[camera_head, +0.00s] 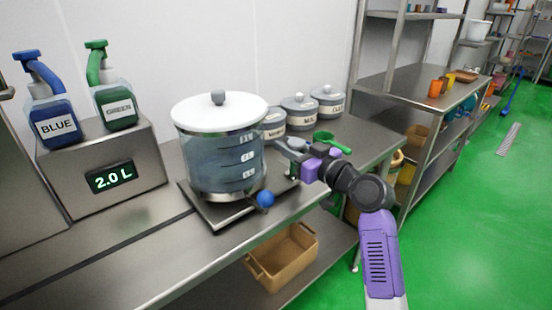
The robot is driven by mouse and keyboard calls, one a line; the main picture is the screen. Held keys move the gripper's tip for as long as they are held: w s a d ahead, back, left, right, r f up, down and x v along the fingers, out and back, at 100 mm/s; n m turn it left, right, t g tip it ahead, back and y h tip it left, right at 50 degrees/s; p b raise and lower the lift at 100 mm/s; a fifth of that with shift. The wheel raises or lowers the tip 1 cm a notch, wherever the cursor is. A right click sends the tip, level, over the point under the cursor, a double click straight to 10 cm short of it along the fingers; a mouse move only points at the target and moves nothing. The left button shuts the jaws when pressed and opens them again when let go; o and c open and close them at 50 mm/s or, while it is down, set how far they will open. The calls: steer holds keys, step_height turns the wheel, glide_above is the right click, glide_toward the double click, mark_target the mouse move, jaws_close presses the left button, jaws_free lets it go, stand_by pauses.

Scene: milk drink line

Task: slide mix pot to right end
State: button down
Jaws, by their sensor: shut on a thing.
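The mix pot (217,165) is a large clear vessel with a white lid (219,111), a grey knob and level marks on its side. It stands upright on a dark, flat sliding plate (214,219) on the steel bench, with bluish liquid inside. A blue ball knob (265,199) shows at the plate's front. My gripper (284,146) reaches in from the right and is shut at the pot's right side. The exact part between the jaws is hidden.
Grey lidded canisters (299,111) and a green scoop (331,142) lie behind my gripper. The bench (366,143) is largely clear to the right, up to its end. A tan bin (283,257) sits below.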

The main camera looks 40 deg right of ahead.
mark_target(302, 152)
steer(key=shift+d, duration=0.3)
steer(key=shift+d, duration=0.1)
steer(key=c, duration=1.2)
jaws_free()
steer(key=s, duration=0.8)
steer(key=shift+w, duration=0.1)
